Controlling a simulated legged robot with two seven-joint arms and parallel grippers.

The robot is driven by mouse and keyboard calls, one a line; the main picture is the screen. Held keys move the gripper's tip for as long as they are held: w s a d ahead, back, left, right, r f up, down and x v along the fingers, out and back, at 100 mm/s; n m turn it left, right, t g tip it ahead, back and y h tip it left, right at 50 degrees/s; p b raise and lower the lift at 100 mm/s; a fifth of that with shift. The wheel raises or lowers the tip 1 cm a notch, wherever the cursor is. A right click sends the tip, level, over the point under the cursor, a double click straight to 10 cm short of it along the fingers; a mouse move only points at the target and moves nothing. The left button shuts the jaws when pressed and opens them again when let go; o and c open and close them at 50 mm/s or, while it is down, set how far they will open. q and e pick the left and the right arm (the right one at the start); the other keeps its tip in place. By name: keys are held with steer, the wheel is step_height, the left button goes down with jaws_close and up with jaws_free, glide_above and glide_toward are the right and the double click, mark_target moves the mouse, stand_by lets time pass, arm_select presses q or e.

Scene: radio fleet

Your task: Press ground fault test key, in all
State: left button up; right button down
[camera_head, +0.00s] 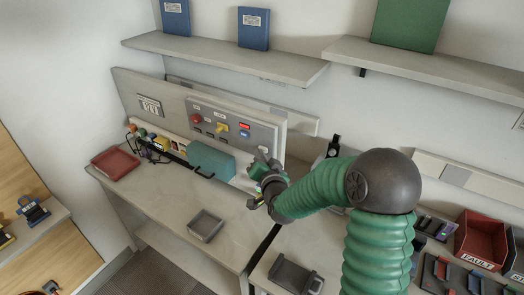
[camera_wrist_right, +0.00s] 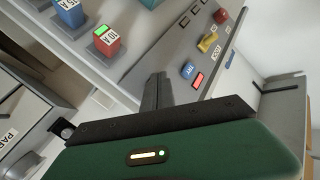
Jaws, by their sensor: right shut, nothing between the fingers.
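A grey control panel (camera_head: 262,136) stands upright at the back of the bench. It carries a red round knob (camera_head: 197,118), a yellow switch (camera_head: 221,127), a lit red indicator (camera_head: 244,126) and a blue key (camera_head: 245,133) just below it. The right wrist view also shows the blue key (camera_wrist_right: 188,70) beside the lit red indicator (camera_wrist_right: 198,80). The lettering is too small to read. My right gripper (camera_head: 258,171) is shut and empty, in front of and below the panel's right end. Its dark fingers (camera_wrist_right: 156,92) point towards the panel, apart from the key. My left gripper is out of view.
A teal box (camera_head: 210,160) lies below the panel, with a red tray (camera_head: 115,163) to its left. A small grey tray (camera_head: 206,226) sits on the bench, with clear room around it. Shelves (camera_head: 220,60) hang above. A red bin (camera_head: 480,240) stands right of my arm.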

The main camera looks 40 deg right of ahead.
steer(key=shift+s+a, duration=0.25)
steer(key=shift+a, duration=0.4)
steer(key=shift+a, duration=0.1)
steer(key=shift+s+a+b, duration=0.1)
steer(key=shift+s+a, duration=0.25)
steer(key=shift+a, duration=0.4)
steer(key=shift+s+a+b, duration=0.1)
steer(key=shift+s+a, duration=0.2)
steer(key=shift+a, duration=0.45)
steer(key=shift+s+a+b, duration=0.1)
steer(key=shift+s+a, duration=0.25)
steer(key=shift+a, duration=0.4)
steer(key=s+a+f+n+g+y, duration=0.5)
steer(key=s+a+f+n, duration=0.15)
steer(key=a+f, duration=0.3)
steer(key=s+a+f+n+g, duration=0.2)
steer(key=s+g, duration=0.1)
steer(key=s, duration=0.5)
steer(key=s+a+f+n+g+y, duration=0.1)
steer(key=s+a+f+n+g, duration=0.2)
steer(key=s, duration=0.4)
steer(key=shift+s+f+g, duration=0.3)
steer(key=shift+s+g, duration=0.1)
steer(key=shift+g, duration=0.4)
